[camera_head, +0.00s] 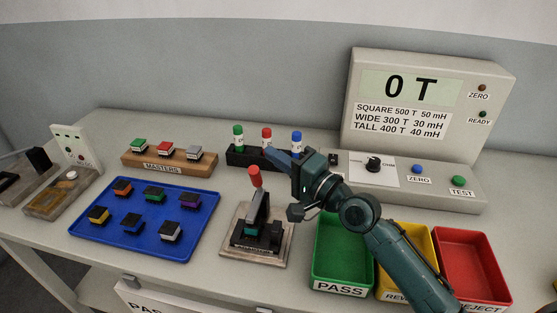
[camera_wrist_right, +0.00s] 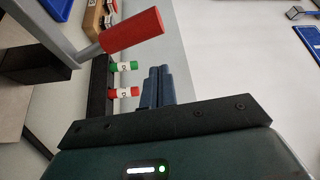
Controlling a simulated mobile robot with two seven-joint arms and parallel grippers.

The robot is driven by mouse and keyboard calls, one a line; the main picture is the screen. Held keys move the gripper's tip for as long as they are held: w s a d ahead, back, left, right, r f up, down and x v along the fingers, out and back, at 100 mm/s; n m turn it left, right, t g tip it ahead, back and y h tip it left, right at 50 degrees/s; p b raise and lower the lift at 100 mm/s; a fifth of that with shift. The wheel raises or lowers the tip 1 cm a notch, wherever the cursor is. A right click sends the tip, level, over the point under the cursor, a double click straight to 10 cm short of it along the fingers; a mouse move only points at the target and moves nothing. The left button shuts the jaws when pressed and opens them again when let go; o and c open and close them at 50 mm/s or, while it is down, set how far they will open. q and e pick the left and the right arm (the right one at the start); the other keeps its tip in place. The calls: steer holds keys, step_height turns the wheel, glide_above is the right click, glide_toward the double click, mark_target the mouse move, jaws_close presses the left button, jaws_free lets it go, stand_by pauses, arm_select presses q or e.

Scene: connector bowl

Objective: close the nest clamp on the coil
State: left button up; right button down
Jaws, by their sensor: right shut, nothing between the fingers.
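The nest clamp (camera_head: 257,238) is a black fixture on a light base plate at the front middle of the table. Its lever with a red handle (camera_head: 255,177) stands roughly upright; the handle also shows large in the right wrist view (camera_wrist_right: 133,32). My right gripper (camera_head: 273,153) is shut and empty, above and just right of the red handle in the head view. In the right wrist view its fingers (camera_wrist_right: 158,86) are together, apart from the handle. My left gripper is out of view.
A blue tray (camera_head: 82,238) with several coils lies left of the clamp. A masters rack (camera_head: 140,164) and a black marker holder (camera_head: 238,160) stand behind. A tester (camera_head: 430,120) reading 0 T is back right. Green (camera_head: 319,262), yellow and red bins stand right.

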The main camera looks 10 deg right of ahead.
arm_select(q)
steer(key=b, duration=0.1)
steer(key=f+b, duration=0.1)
steer(key=b, duration=0.1)
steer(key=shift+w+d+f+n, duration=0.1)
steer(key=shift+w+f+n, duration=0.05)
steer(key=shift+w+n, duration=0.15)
arm_select(e)
steer(key=v, duration=1)
steer(key=shift+w+d+f, duration=0.15)
steer(key=shift+f, duration=0.2)
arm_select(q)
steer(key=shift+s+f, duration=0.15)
